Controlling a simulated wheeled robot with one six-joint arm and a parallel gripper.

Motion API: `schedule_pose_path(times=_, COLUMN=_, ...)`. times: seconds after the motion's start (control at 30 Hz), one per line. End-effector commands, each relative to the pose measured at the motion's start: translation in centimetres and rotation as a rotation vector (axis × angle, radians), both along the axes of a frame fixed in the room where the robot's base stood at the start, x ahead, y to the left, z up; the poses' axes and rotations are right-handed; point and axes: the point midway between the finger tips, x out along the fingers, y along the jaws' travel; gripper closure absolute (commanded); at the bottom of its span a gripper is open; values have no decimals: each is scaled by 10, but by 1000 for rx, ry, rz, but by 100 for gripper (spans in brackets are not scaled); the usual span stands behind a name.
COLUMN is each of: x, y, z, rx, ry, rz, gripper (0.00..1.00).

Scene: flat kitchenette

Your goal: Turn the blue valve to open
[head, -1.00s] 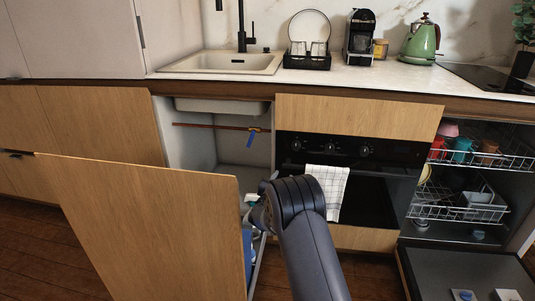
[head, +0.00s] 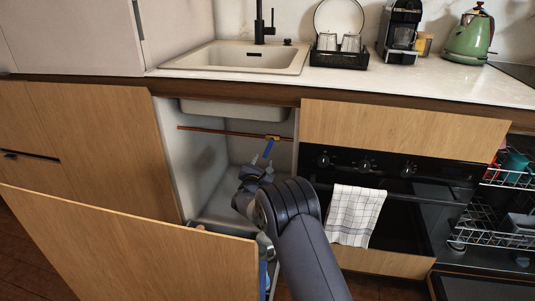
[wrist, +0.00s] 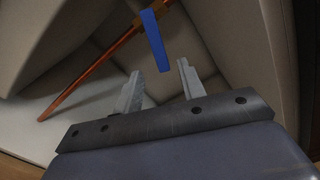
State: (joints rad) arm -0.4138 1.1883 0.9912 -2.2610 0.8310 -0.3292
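The blue valve handle (head: 269,148) hangs tilted from a brass fitting on a copper pipe (head: 215,131) inside the open cabinet under the sink. In the wrist view the blue handle (wrist: 155,40) lies just beyond the fingertips, above the gap between them. The copper pipe (wrist: 85,75) runs diagonally to the left there. My gripper (head: 262,160) is inside the cabinet opening, just below the handle. In the wrist view my gripper (wrist: 160,75) is open, with two grey fingers apart and nothing between them. The handle appears apart from both fingers.
The sink basin's underside (head: 235,112) is above the pipe. The pulled-out wooden front (head: 130,240) stands at the left. The oven (head: 400,175) with a hanging towel (head: 354,214) is right of the cabinet. An open dishwasher (head: 500,225) is farther right.

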Motion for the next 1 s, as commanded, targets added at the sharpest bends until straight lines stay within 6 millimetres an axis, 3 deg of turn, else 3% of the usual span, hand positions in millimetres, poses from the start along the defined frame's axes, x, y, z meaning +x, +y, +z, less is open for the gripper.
schedule_pose_path(times=0.3, x=42, y=-10, z=-2, rx=2, ry=-1, rz=-2, gripper=62)
schedule_pose_path(times=0.5, x=61, y=-12, z=-1, rx=1, ry=0, rz=-1, gripper=62)
schedule_pose_path(times=1.0, x=71, y=-15, z=0, rx=0, ry=0, rz=0, gripper=62)
